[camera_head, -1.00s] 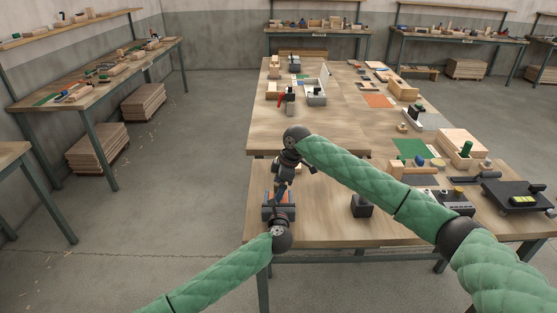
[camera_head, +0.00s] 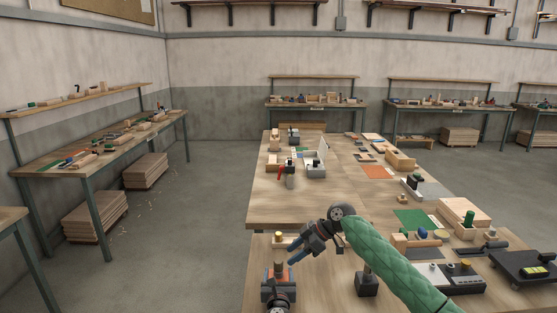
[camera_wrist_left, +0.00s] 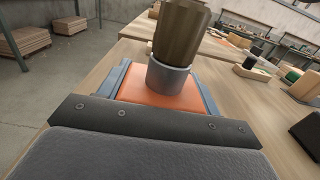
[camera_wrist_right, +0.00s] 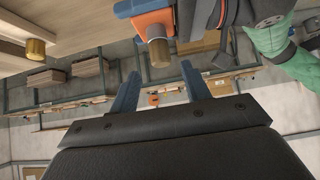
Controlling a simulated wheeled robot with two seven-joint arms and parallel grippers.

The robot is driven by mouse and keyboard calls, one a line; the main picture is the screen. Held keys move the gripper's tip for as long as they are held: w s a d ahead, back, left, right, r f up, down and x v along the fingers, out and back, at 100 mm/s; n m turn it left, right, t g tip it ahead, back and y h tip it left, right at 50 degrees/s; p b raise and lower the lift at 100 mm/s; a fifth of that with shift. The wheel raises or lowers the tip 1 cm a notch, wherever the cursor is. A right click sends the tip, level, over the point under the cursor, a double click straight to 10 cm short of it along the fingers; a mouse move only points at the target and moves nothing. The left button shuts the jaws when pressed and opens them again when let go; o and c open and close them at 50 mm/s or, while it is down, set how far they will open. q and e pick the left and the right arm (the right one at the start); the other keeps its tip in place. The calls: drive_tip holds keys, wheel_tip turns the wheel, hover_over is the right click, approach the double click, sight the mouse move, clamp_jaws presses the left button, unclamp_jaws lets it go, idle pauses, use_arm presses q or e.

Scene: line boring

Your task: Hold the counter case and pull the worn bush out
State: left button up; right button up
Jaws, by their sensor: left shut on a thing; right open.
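The counter case (camera_head: 268,274) is an orange block at the near left of the table. My left gripper (camera_head: 279,283) is shut on it, with one blue finger along each side in the left wrist view. The worn bush (camera_wrist_left: 180,35) is a dull brown cylinder standing in the case's grey collar (camera_wrist_left: 167,77); its top is cut off there. My right gripper (camera_head: 295,257) is open and empty, tilted, just right of and above the bush. In the right wrist view the bush (camera_wrist_right: 158,52) lies beyond the fingertips, apart from them.
A brass-coloured cylinder (camera_head: 278,235) stands on a pale wooden block behind the case. A dark block (camera_head: 367,284) stands to the right. A black scale-like device (camera_head: 523,266) and a grey box with knobs (camera_head: 450,278) are further right. Bare tabletop (camera_head: 325,285) lies between case and dark block.

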sight(275, 261)
drive_tip(key=shift+x, duration=3.6)
clamp_jaws()
drive_tip(key=shift+r, duration=1.2)
drive_tip(key=shift+r, duration=3.3)
use_arm(q)
drive_tip(key=o, duration=1.4)
